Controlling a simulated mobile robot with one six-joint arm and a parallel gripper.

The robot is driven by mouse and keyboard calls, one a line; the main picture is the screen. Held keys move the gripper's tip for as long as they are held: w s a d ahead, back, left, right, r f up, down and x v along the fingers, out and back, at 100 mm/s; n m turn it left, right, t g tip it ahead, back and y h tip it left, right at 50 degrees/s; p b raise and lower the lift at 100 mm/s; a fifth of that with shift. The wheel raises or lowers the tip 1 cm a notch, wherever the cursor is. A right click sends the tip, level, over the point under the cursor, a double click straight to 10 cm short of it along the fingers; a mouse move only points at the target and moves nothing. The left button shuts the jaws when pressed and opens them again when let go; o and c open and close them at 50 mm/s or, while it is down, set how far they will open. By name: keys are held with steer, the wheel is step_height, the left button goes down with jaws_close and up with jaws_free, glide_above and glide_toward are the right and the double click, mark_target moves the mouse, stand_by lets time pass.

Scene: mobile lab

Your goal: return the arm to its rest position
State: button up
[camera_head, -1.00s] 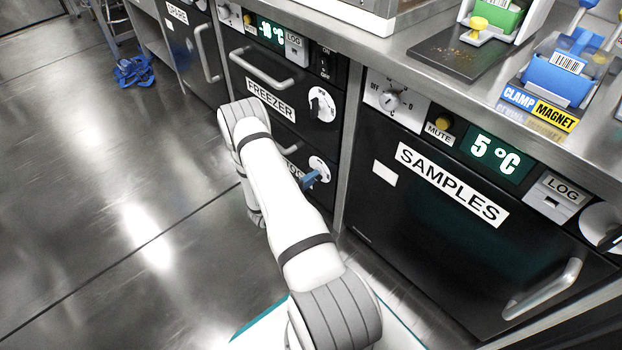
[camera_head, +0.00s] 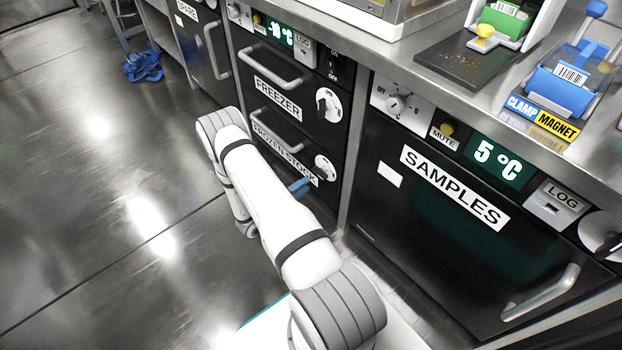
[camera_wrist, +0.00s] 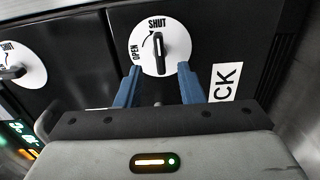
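My white and grey arm (camera_head: 268,207) reaches from the bottom of the head view towards the drawers. In the head view, only the blue fingers of my gripper (camera_head: 301,187) show, beside the arm and just below the frozen stock dial (camera_head: 325,167). In the wrist view, my gripper (camera_wrist: 159,72) is open, with its two blue fingers well apart and nothing between them. A round white dial (camera_wrist: 146,66) marked OPEN and SHUT lies just beyond the fingertips. Its black handle stands upright, pointing at SHUT. The fingers appear clear of the handle.
The freezer drawer (camera_head: 262,112) and frozen stock drawer (camera_head: 270,125) are shut. The samples door (camera_head: 420,235) with its handle (camera_head: 542,293) stands to the right. A steel worktop (camera_head: 420,35) overhangs them. Open floor (camera_head: 110,190) lies left, with a blue item (camera_head: 143,67) far back.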

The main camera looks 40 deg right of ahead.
steer(key=shift+a, duration=0.55)
